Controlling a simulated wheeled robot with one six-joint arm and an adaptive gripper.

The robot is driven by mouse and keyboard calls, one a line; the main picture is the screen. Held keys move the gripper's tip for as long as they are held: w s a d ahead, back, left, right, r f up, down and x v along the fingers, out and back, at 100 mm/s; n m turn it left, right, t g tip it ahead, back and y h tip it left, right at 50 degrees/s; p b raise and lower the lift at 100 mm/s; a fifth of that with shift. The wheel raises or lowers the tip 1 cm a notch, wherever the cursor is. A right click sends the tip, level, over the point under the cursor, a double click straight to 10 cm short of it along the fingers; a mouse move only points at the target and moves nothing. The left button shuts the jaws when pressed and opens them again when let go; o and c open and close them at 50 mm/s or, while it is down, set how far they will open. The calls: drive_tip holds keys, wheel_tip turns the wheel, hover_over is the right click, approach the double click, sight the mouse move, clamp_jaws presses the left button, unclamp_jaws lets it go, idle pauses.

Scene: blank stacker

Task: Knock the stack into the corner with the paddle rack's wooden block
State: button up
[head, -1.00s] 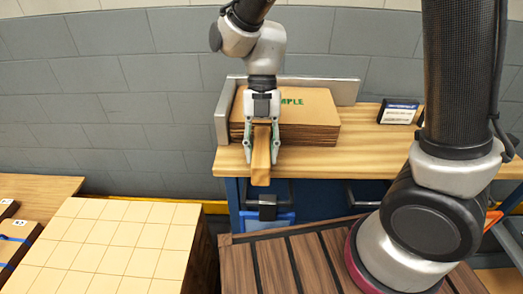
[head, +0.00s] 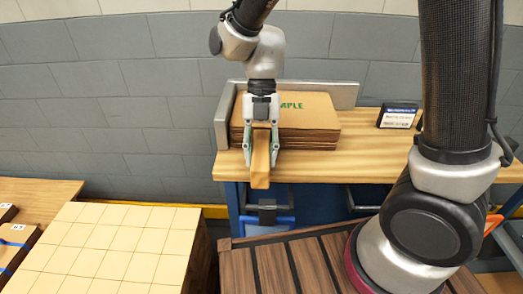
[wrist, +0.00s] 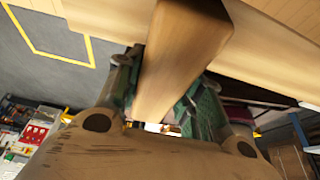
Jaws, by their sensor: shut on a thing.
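My gripper (head: 261,151) is shut on the wooden block (head: 260,172), a long light-brown bar, in front of the stack near the table's front edge. In the wrist view the block (wrist: 182,60) runs between the two green-padded fingers. The stack (head: 312,117) of brown cardboard sheets, with green lettering on top, lies on the wooden table (head: 330,165). It sits by the corner made by a grey metal back fence (head: 345,93) and a left side fence (head: 222,122). My gripper hides part of the stack's front left, so contact between block and stack cannot be told.
A dark labelled device (head: 397,115) stands on the table to the right. A blue holder (head: 267,222) hangs at the table's front. A pale gridded stack (head: 105,250) stands at the lower left. The table front right of the block is clear.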

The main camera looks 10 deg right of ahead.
drive_tip(key=shift+s+a, duration=0.1)
drive_tip(key=shift+s, duration=0.45)
drive_tip(key=shift+r, duration=4.55)
